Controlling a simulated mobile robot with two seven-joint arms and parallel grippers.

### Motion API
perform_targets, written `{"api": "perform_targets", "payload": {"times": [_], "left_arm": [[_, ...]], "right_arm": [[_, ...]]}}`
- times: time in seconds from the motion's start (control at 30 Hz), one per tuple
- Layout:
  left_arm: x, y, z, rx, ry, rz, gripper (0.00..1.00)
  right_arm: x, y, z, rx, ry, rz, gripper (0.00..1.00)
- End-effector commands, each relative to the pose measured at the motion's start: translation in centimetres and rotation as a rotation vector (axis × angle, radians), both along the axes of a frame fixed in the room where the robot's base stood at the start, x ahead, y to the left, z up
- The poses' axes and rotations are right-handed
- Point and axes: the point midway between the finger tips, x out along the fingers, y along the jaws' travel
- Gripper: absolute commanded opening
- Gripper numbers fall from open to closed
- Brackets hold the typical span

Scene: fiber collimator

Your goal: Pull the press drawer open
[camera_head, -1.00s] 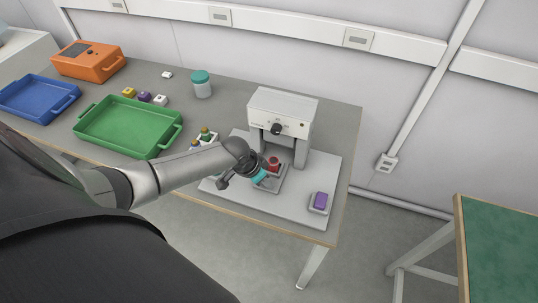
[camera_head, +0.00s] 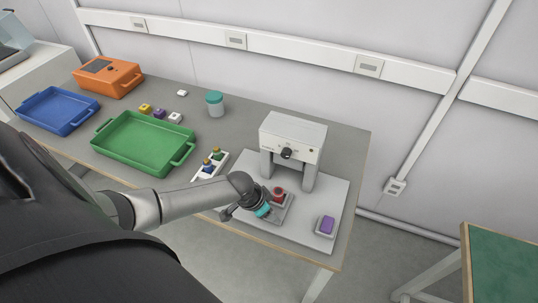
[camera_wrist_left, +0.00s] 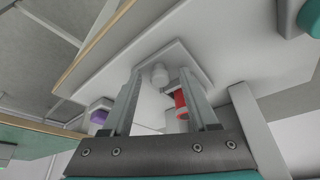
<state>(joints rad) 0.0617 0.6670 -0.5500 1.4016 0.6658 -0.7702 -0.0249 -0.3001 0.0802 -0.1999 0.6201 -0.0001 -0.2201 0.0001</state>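The white press (camera_head: 292,140) stands on a pale base plate (camera_head: 304,236) near the table's right end. Its grey drawer (camera_head: 279,216) sticks out at the front and carries a red round piece (camera_head: 279,192), which also shows in the left wrist view (camera_wrist_left: 181,100). My left gripper (camera_head: 262,211) is at the drawer's front left and partly hides it. In the left wrist view my left gripper (camera_wrist_left: 162,72) has its fingers apart, with a pale knob (camera_wrist_left: 160,75) between the tips and gaps on both sides. My right gripper is not in view.
A purple block (camera_head: 327,224) sits in a small holder on the plate's right. A small rack (camera_head: 211,167) with coloured pieces is left of the press. A green tray (camera_head: 146,143), blue tray (camera_head: 60,108), orange box (camera_head: 108,76) and teal-lidded jar (camera_head: 215,103) stand further left.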

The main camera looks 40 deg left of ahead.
Motion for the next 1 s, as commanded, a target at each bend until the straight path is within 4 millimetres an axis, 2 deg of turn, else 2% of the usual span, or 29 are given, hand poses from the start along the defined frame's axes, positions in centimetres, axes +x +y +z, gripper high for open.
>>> {"api": "perform_targets", "payload": {"times": [0.23,0.37,1.0], "left_arm": [[0.0,0.0,0.2,0.0,-0.002,0.0,0.59],[-0.3,0.2,1.2,0.001,-0.001,-0.001,0.59],[-4.5,1.7,11.7,0.002,0.001,-0.001,0.59]], "right_arm": [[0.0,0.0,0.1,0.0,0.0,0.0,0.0],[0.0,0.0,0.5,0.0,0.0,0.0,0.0],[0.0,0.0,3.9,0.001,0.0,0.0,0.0]]}}
